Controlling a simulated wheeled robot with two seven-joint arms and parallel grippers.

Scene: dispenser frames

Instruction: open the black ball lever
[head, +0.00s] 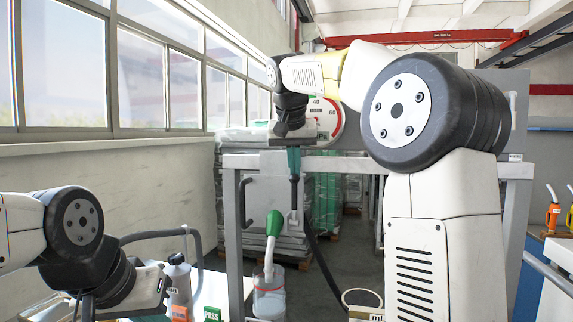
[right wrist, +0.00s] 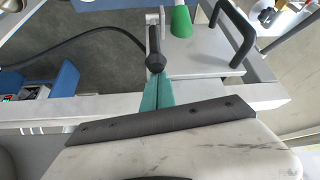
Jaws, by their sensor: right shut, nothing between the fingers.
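The black ball lever (right wrist: 154,44) shows in the right wrist view as a short dark bar ending in a round black ball. In the head view its ball (head: 294,178) is just below my right gripper (head: 293,160). My right gripper, with teal fingers, is shut and empty; in the right wrist view its fingertips (right wrist: 156,80) are right at the ball. I cannot tell whether they touch it. My left gripper (head: 86,308) is at the bottom left of the head view, its fingers largely cut off by the edge.
A grey metal frame (head: 232,230) surrounds the lever area. A black hose (head: 322,262) hangs beside the lever. A black handle (right wrist: 247,38) stands to the right in the wrist view.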

